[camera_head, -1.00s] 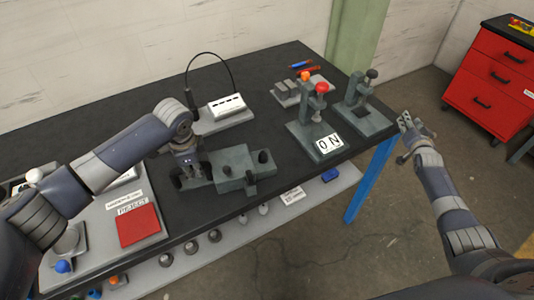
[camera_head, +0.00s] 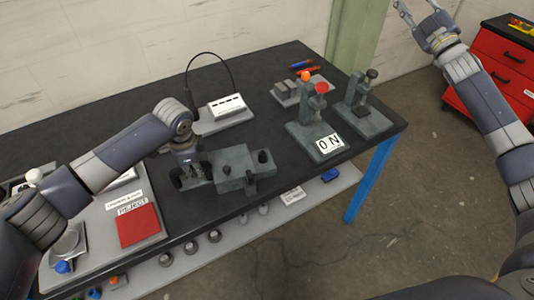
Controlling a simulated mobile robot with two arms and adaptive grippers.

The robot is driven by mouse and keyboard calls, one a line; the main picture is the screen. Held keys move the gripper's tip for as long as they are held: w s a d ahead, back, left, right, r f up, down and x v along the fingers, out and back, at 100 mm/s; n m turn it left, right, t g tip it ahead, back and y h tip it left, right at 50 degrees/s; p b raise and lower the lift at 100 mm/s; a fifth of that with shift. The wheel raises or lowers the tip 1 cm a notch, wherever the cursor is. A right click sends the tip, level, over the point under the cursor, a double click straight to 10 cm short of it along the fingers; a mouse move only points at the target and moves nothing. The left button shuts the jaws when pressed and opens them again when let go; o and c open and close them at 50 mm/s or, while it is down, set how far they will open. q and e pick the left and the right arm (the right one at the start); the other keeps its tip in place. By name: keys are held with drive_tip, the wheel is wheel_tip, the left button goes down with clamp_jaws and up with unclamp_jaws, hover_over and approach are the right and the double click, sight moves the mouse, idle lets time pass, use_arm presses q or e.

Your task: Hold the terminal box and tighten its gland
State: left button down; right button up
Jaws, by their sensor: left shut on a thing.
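The grey-green terminal box (camera_head: 234,166) sits on the dark table near its front edge, with a dark round knob-like part on its right end (camera_head: 262,157). I cannot tell for certain which part is the gland. My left gripper (camera_head: 192,176) is at the left end of the box and shut on it, with its fingers partly hidden by my wrist. My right gripper (camera_head: 420,12) is raised at the top right, away from the table, cut by the picture's top edge. Its fingers look spread apart with nothing between them.
A white block (camera_head: 226,106) with a black cable stands behind the box. A red pad (camera_head: 138,225) lies front left. A red drawer cabinet (camera_head: 500,62) stands right.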

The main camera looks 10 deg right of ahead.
drive_tip(key=a+f+n+g+y, duration=0.4)
drive_tip(key=a+f+n, duration=0.5)
drive_tip(key=a+n, duration=0.2)
drive_tip(key=n+g+y, duration=0.4)
drive_tip(key=n+g, duration=0.5)
drive_tip(key=n, duration=1.2)
approach(264, 154)
drive_tip(key=shift+n, duration=0.3)
drive_tip(key=x, duration=0.9)
drive_tip(key=c, duration=0.8)
